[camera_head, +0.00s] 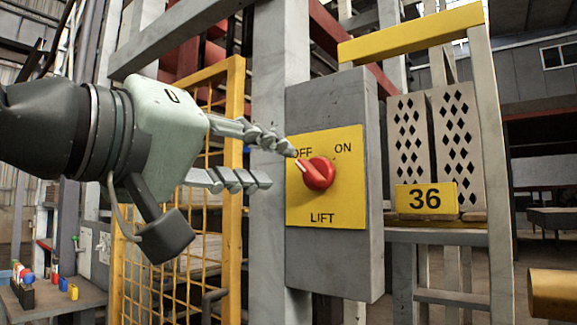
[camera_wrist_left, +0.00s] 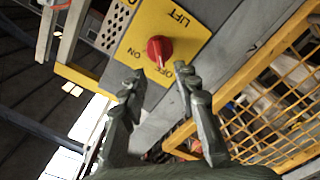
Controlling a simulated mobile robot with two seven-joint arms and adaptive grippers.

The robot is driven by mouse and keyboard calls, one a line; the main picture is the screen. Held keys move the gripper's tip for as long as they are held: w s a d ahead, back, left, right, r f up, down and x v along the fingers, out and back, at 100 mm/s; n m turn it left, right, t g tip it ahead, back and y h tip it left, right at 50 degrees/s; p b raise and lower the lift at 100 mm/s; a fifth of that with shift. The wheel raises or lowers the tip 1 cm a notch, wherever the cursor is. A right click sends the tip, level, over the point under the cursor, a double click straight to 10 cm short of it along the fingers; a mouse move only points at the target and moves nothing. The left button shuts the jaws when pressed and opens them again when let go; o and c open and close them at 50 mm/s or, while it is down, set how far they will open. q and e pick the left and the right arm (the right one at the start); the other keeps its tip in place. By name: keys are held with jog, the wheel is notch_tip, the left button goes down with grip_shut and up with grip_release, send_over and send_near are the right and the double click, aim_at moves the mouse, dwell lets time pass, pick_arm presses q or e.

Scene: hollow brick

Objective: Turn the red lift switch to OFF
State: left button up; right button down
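The red lift switch (camera_head: 319,174) is a round knob on a yellow plate (camera_head: 346,208) marked OFF, ON and LIFT, fixed to a grey box (camera_head: 358,272). Its pale pointer is turned up and left, toward the OFF label. My left gripper (camera_head: 283,167) is open and empty just left of the knob, its upper fingertip overlapping the OFF label in the head view. In the left wrist view the red knob (camera_wrist_left: 159,49) shows beyond the gap between the two fingertips (camera_wrist_left: 160,70), not between them. My right gripper is in neither view.
A yellow mesh gate (camera_head: 233,180) stands behind my left gripper. Right of the box, a rack holds perforated bricks (camera_head: 458,150) and a yellow 36 sign (camera_head: 426,197). A table with small coloured items (camera_head: 62,294) is at lower left. A yellow bar (camera_head: 552,293) is at lower right.

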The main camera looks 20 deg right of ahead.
pick_arm(q)
jog(key=v, duration=0.4)
jog(key=shift+s+a, duration=0.1)
jog(key=shift+s, duration=0.1)
dwell(0.3)
